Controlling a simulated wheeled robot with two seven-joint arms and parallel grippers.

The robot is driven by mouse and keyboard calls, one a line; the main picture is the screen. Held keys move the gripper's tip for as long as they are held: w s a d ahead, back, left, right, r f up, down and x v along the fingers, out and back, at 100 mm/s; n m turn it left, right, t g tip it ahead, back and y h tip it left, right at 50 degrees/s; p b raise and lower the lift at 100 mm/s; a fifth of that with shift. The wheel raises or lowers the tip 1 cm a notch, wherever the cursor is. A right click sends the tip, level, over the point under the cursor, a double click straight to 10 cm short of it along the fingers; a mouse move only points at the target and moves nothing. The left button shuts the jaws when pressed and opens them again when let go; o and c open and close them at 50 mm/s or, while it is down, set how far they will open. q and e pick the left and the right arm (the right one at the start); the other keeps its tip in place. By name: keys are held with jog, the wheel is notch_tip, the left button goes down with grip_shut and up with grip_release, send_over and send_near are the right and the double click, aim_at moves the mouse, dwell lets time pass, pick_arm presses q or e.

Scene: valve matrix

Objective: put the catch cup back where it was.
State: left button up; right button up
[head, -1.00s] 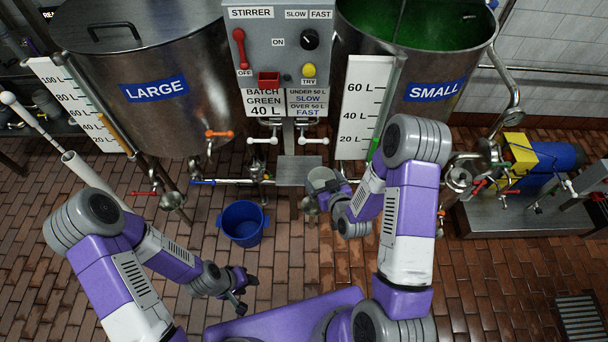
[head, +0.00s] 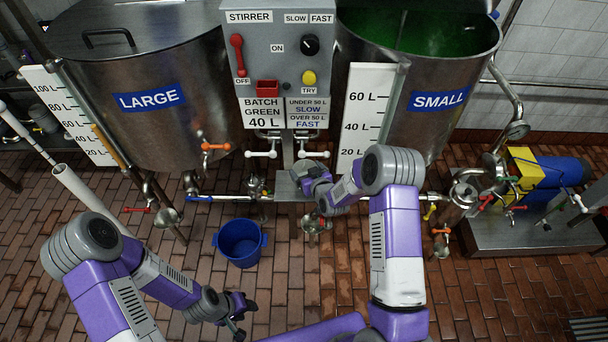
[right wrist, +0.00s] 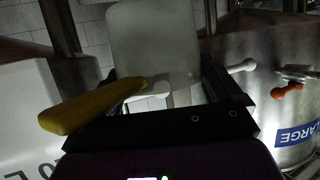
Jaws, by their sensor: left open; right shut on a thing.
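The catch cup (right wrist: 155,45) is a pale, cloudy cup between the dark fingers of my right gripper (right wrist: 165,95) in the right wrist view. The gripper is shut on it. In the head view my right gripper (head: 308,175) is over the small metal shelf (head: 286,188) below the stirrer box; my gripper and wrist largely hide the cup there. I cannot tell whether the cup touches the shelf. My left gripper (head: 240,312) is open and empty, low at the lower left, in front of the blue bucket.
The blue bucket (head: 240,243) stands on the brick floor. White-handled valves (head: 262,154) hang under the stirrer box (head: 280,60), close to my right gripper. The LARGE tank (head: 150,110) and SMALL tank (head: 430,95) flank it. A yellow bar (right wrist: 90,106) crosses close to the right wrist camera.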

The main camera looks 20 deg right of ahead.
jog(key=shift+w+a, duration=0.2)
jog(key=shift+w, duration=0.75)
notch_tip(320, 180, down, 4)
jog(key=shift+w+r+b, duration=0.15)
jog(key=shift+b, duration=0.65)
jog(key=shift+r, duration=0.1)
jog(key=shift+f, duration=0.2)
jog(key=o, duration=0.9)
jog(key=shift+r, duration=0.15)
